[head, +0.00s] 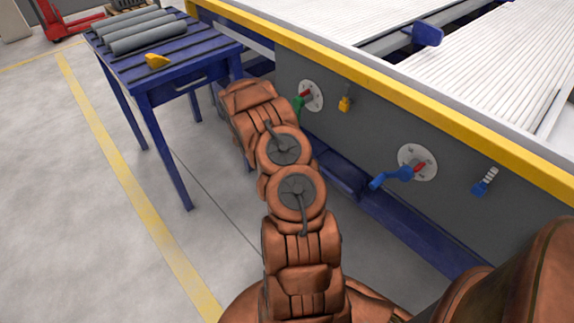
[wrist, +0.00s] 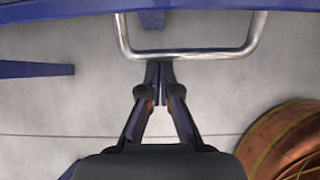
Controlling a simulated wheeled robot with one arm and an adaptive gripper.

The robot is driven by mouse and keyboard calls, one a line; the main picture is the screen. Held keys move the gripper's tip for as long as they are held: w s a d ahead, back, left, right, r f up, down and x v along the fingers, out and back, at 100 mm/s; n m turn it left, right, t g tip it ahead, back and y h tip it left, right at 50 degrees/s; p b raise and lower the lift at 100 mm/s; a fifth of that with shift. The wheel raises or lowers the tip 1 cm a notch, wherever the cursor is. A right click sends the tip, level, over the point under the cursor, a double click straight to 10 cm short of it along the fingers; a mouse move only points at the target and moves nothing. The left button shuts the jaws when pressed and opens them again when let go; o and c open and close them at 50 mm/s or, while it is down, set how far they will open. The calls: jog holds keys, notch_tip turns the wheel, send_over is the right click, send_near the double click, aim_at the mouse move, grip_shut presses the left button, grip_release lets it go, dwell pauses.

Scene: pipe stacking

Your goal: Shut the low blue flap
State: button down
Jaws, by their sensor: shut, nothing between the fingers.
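The low blue flap (head: 340,176) shows in the head view as a blue panel at the foot of the grey machine side, partly hidden by my arm. In the wrist view, a blue edge (wrist: 215,4) runs across the top, with a U-shaped metal handle (wrist: 200,55) on it; it looks like the flap's edge. My gripper (wrist: 158,67) is shut and empty. Its fingertips are at the handle's bar, left of the bar's middle; I cannot tell whether they touch it. In the head view my gripper is hidden behind my arm. How far the flap stands open is unclear.
A blue table (head: 190,62) with grey pipes (head: 150,38) stands at the left. The machine side carries a green-handled valve (head: 299,104), a blue-handled valve (head: 392,177) and a yellow rail (head: 400,90). The floor at left is free.

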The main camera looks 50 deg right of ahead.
dwell(0.4)
jog(key=a+f+b, duration=0.3)
jog(key=w+a+r+p, duration=0.1)
jog(key=a+r+p, duration=0.1)
jog(key=r, duration=0.8)
jog(key=shift+a+p, duration=0.4)
jog(key=shift+a, duration=0.25)
jog(key=shift+w, duration=0.1)
